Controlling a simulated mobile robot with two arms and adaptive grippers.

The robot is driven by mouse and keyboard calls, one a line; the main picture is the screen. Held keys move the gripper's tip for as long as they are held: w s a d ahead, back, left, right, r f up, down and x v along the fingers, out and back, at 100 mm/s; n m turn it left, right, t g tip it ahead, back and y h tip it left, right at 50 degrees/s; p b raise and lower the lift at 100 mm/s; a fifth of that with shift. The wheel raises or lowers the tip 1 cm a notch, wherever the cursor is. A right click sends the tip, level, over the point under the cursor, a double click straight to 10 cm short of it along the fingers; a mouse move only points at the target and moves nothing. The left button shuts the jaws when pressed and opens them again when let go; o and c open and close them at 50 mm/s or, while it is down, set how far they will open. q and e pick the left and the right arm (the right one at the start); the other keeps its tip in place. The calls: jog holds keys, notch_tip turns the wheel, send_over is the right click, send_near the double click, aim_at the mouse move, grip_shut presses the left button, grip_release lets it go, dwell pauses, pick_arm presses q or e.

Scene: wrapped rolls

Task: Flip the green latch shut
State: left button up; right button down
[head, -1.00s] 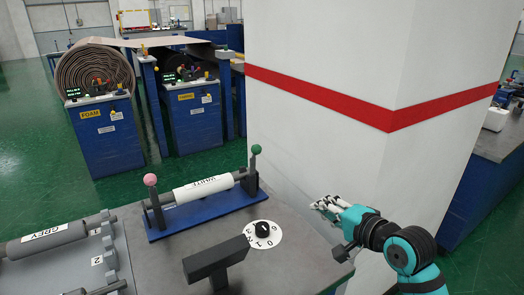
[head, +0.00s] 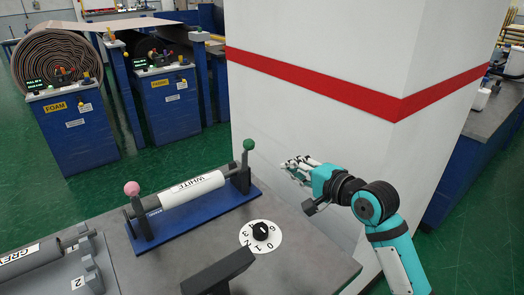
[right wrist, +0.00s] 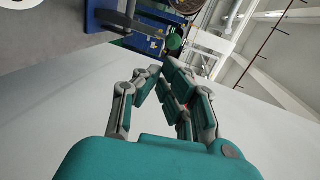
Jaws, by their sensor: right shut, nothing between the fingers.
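The green latch (head: 248,146) is a lever with a green ball knob, standing upright at the right end of a blue holder (head: 203,218). A white roll labelled WHITE (head: 193,189) lies in the holder. A similar lever with a pink knob (head: 132,189) stands upright at the left end. My right gripper (head: 287,166) is shut and empty, just right of the green knob and apart from it. In the right wrist view the green knob (right wrist: 174,42) shows just beyond the fingertips (right wrist: 160,70). My left gripper is out of view.
A white pillar (head: 320,130) with a red stripe stands close behind my right gripper. A numbered dial (head: 261,232) and a dark bar (head: 220,272) are on the grey table in front. Blue machines stand behind.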

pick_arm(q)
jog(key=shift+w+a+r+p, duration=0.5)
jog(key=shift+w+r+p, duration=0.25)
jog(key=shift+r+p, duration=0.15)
pick_arm(e)
jog(key=r+x, duration=0.1)
jog(key=x, duration=1.1)
jog(key=shift+w+a, duration=0.25)
jog(key=shift+w, duration=0.15)
jog(key=shift+r, duration=0.15)
